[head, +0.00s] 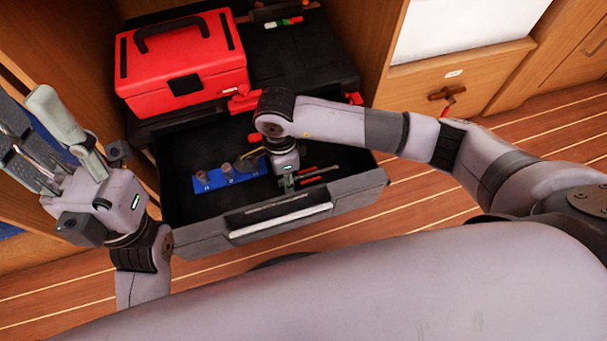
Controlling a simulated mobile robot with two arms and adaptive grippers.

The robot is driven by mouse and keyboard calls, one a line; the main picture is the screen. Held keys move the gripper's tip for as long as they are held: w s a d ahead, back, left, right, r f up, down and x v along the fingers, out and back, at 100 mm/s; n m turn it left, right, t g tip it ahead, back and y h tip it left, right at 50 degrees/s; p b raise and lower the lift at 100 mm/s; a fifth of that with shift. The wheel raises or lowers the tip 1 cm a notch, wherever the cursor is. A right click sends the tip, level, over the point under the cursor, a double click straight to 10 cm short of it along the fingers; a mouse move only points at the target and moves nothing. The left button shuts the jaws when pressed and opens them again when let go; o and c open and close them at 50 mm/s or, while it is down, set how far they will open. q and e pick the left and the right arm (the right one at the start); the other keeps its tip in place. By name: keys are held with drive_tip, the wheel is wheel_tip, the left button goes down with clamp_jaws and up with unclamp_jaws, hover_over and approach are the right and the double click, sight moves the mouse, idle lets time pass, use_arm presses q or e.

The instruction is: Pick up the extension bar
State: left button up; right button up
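The open dark drawer (205,228) holds a blue socket holder (208,181) with several small dark round pieces on it. Thin tools with red parts (318,171) lie to the right, near my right gripper (286,184). That gripper points down inside the drawer, between the holder and these tools. Its fingertips are small and partly hidden by its own wrist, so I cannot tell if they are open or touch anything. I cannot make out the extension bar for sure. My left gripper (45,125) is raised left of the drawer, open and empty.
A red toolbox (180,62) with a dark handle stands on the black chest (300,65) above the drawer. Wooden cabinet walls flank the chest. The drawer's front has a pale handle (280,221). The striped wooden floor (420,195) to the right is clear.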

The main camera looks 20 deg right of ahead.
drive_tip(key=shift+c, duration=0.5)
clamp_jaws()
